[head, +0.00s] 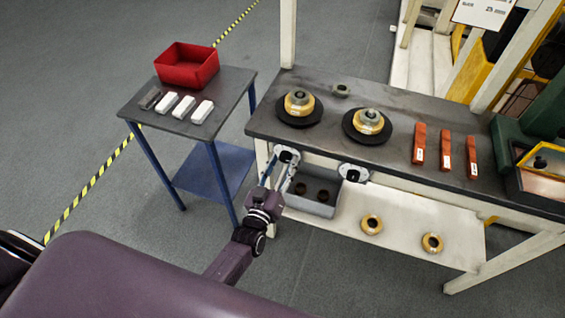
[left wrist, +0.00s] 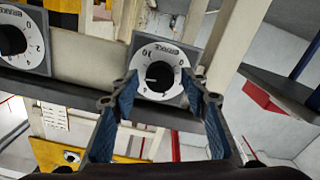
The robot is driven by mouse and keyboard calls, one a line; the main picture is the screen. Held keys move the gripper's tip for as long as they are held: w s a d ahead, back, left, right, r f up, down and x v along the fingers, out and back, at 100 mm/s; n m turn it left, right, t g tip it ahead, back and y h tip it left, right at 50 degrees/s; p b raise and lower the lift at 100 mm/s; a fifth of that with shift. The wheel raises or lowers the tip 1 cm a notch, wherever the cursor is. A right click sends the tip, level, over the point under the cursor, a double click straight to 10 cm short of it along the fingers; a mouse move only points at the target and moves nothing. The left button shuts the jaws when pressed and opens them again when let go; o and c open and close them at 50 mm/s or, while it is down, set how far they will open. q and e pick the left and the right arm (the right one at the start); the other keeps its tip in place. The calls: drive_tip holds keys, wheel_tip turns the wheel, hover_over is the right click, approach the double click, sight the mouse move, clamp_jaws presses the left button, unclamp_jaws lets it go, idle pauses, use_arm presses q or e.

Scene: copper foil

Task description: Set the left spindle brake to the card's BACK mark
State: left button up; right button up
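The left spindle brake dial (head: 287,155) is on the front edge of the bench, below the left spindle. In the left wrist view its white numbered plate and black knob (left wrist: 158,75) face me, with the lettering upside down. My left gripper (head: 282,178) is open just in front of this dial. Its blue fingers (left wrist: 160,82) stand apart on either side of the knob, and I cannot tell whether they touch it. The knob's exact setting is too small to read. The card (head: 485,12) is at the top right, its text unreadable. My right gripper is not in view.
The right brake dial (head: 353,173) sits beside the left one. A grey bin (head: 318,208) is below the bench edge, close to my left gripper. Spools stand on the bench (head: 290,82). A side table with a red bin (head: 187,65) is at left.

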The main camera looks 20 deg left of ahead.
use_arm(q)
drive_tip(key=s, duration=1.2)
drive_tip(key=shift+a, duration=0.25)
drive_tip(key=s+f+m+g, duration=0.1)
drive_tip(key=s+f+g, duration=0.3)
drive_tip(key=f, duration=0.5)
drive_tip(key=s+f+m+g+h, duration=0.1)
drive_tip(key=s+f+g, duration=0.1)
drive_tip(key=s+f, duration=0.6)
drive_tip(key=s+f+m+g, duration=0.2)
drive_tip(key=s+f+g, duration=0.1)
drive_tip(key=f, duration=0.8)
drive_tip(key=s+a+f+g, duration=0.2)
drive_tip(key=s+f, duration=0.2)
drive_tip(key=s, duration=0.3)
drive_tip(key=s+a+f+m+g+y, duration=0.1)
drive_tip(key=s+a+f+g, duration=0.1)
drive_tip(key=s, duration=0.6)
drive_tip(key=s+a+f+g, duration=0.2)
drive_tip(key=s+f+g, duration=0.2)
drive_tip(key=s+f, duration=0.2)
drive_tip(key=shift+s+m+y, duration=0.3)
drive_tip(key=shift+s, duration=0.9)
